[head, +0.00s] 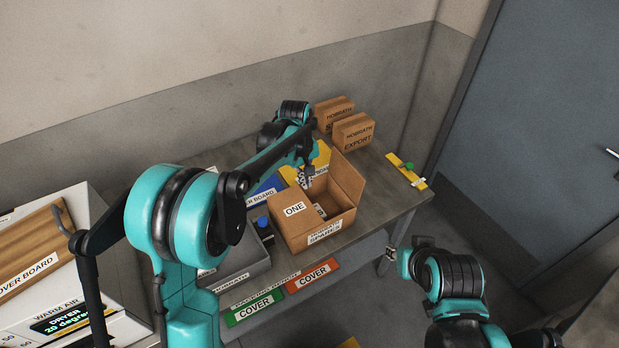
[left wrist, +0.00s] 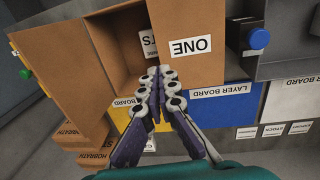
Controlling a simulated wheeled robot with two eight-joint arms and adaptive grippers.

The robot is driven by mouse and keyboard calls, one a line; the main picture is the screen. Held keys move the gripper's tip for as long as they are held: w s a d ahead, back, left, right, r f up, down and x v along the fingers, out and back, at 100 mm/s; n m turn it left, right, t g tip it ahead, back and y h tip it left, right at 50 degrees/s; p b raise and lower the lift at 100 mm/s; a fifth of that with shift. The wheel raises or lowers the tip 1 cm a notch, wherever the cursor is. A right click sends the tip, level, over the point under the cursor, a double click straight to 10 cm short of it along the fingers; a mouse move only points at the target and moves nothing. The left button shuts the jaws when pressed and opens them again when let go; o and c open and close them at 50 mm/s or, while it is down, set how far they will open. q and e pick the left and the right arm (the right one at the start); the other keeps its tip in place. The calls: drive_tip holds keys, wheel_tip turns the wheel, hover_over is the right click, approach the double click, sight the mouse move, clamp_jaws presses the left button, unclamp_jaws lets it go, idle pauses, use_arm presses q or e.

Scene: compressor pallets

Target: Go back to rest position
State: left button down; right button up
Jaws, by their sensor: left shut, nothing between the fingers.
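My left gripper (head: 306,178) is above the open cardboard box labelled ONE (head: 291,222), close to its far wall. In the left wrist view the fingers of my left gripper (left wrist: 161,76) are together with nothing between them, and the box (left wrist: 192,80) shows behind them. A white labelled item lies inside the box, partly hidden. My right gripper (head: 391,254) is low, to the right of the table's front edge; it is too small to tell its jaws.
The grey table (head: 388,205) stands against the wall. Two brown cartons (head: 353,132) sit behind the box. A yellow strip with a green knob (head: 407,171) lies at the right end. A grey tray (head: 236,262) is left of the box.

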use_arm(q)
drive_tip(key=s+a+r+m+t+b, duration=0.35)
drive_tip(key=s+a+b, duration=0.3)
drive_tip(key=s, duration=0.55)
drive_tip(key=s+a+f+m+t+b, duration=0.1)
drive_tip(key=s+a+f+b, duration=0.1)
drive_tip(key=s, duration=0.4)
drive_tip(key=s+a+f+m+t+y+b, duration=0.1)
drive_tip(key=s+a+f+m+t+b, duration=0.1)
drive_tip(key=s+f, duration=0.3)
drive_tip(key=shift+s+a+f+b, duration=0.25)
drive_tip(key=shift+s+a+b, duration=0.35)
drive_tip(key=shift+s+a, duration=0.4)
drive_tip(key=shift+s+d, duration=0.15)
